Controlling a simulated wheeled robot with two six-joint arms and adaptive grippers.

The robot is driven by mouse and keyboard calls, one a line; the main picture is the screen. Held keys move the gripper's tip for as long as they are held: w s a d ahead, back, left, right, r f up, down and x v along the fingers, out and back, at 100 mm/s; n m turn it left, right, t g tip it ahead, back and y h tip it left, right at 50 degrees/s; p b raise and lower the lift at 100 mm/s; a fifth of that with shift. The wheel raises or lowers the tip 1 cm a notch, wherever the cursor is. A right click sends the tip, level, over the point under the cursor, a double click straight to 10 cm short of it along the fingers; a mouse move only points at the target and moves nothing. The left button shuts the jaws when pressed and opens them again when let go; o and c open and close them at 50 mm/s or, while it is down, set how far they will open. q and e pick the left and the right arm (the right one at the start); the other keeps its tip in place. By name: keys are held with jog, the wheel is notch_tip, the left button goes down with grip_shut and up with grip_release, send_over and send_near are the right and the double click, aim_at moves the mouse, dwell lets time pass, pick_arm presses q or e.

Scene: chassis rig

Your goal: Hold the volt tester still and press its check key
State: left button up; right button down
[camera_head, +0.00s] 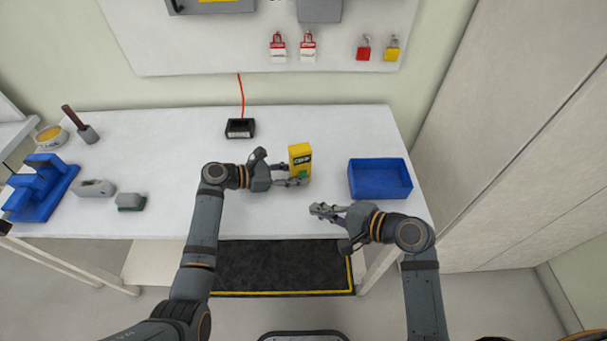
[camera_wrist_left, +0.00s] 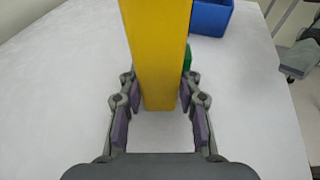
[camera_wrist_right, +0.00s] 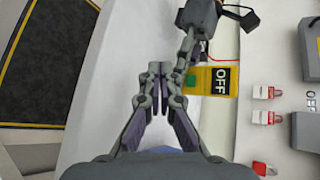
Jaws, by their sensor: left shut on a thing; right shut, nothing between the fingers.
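The yellow volt tester (camera_head: 300,152) stands upright on the white table, with a dark display and a green check key (camera_head: 303,174) on its face. In the right wrist view the tester (camera_wrist_right: 212,92) appears sideways; its display reads OFF and the green key (camera_wrist_right: 191,81) shows. My left gripper (camera_head: 296,177) is shut on the tester, with one finger on each side, as the left wrist view (camera_wrist_left: 160,95) shows. My right gripper (camera_head: 318,209) is shut and empty, in front of the tester and apart from it; its closed fingertips (camera_wrist_right: 157,88) show in its wrist view.
A blue bin (camera_head: 380,192) stands right of the tester. A black device (camera_head: 240,129) with a red cord lies behind my left gripper. A blue stand (camera_head: 40,187) and small tools are at the far left. The table front between my arms is clear.

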jog(key=shift+w+a, duration=0.35)
jog(key=shift+w, duration=0.9)
jog(key=shift+w+a, duration=0.35)
jog(key=shift+w, duration=0.9)
jog(key=shift+w+a, duration=0.35)
jog(key=shift+w, duration=0.9)
jog(key=shift+w, duration=0.1)
jog(key=shift+w+a, duration=0.15)
jog(key=shift+w, duration=0.15)
jog(key=shift+w+a, duration=0.1)
jog(key=shift+w, duration=0.3)
jog(key=shift+s+d, duration=0.25)
jog(key=shift+s, duration=0.6)
jog(key=shift+s+d, duration=0.25)
jog(key=shift+s, duration=0.55)
jog(key=shift+s+d, duration=0.2)
jog(key=shift+s, duration=0.6)
jog(key=shift+s+d, duration=0.25)
jog(key=shift+s, duration=0.55)
